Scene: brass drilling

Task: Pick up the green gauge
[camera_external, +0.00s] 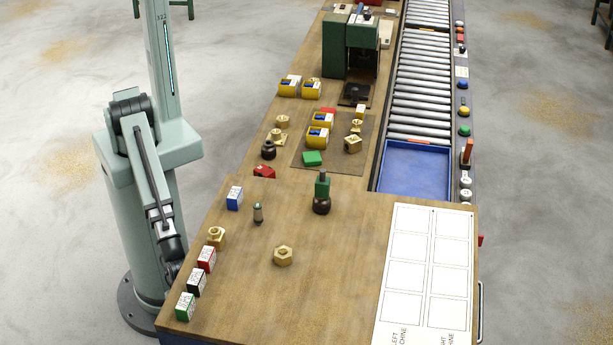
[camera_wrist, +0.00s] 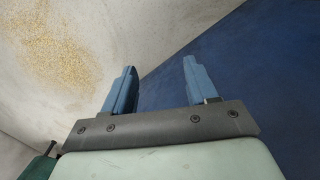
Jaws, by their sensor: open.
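A green upright piece with a dark round base (camera_external: 322,188) stands near the middle of the wooden bench; it looks like the green gauge. The gauge is not in the wrist view.
Boxes with blue (camera_external: 235,198), red (camera_external: 206,259), black (camera_external: 197,283) and green (camera_external: 185,306) faces line the bench's left edge. A brass nut (camera_external: 283,256) lies mid-bench. A white sheet (camera_external: 425,280) covers the right. A blue tray (camera_external: 414,168) ends the roller conveyor (camera_external: 420,80).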

